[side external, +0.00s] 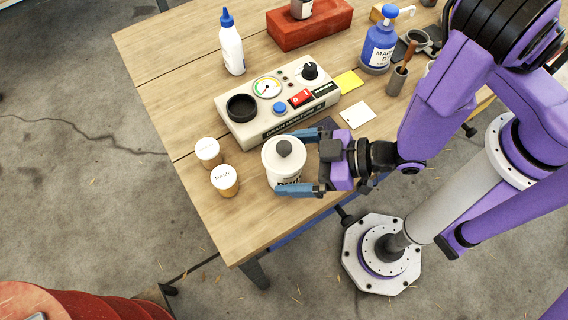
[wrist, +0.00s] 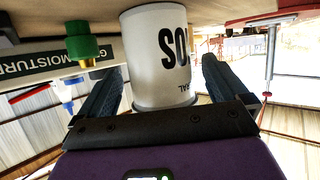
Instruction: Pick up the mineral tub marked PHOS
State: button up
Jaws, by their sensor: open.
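A white tub (side external: 284,160) with a grey knob on its lid stands upright near the front edge of the table. In the wrist view the tub (wrist: 158,50) appears upside down, with "OS" and part of "MINERAL" readable; the rest of the marking is out of sight. My gripper (side external: 289,164) is open, its two blue fingers on either side of the tub. In the wrist view the tub stands between the fingers of my gripper (wrist: 160,75), with a visible gap at the right finger. Whether the left finger touches is unclear.
Two small white-topped cups (side external: 208,151) (side external: 224,179) stand just left of the tub. A grain moisture meter (side external: 296,118) lies close behind it. A white squeeze bottle (side external: 232,50), a red brick (side external: 325,27) and a blue bottle (side external: 378,47) stand farther back. The table's front-left corner is clear.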

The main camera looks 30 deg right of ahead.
aim_at(283, 146)
jog(key=shift+x, duration=1.05)
jog(key=c, duration=1.3)
jog(key=shift+r, duration=0.1)
jog(key=shift+r, duration=4.95)
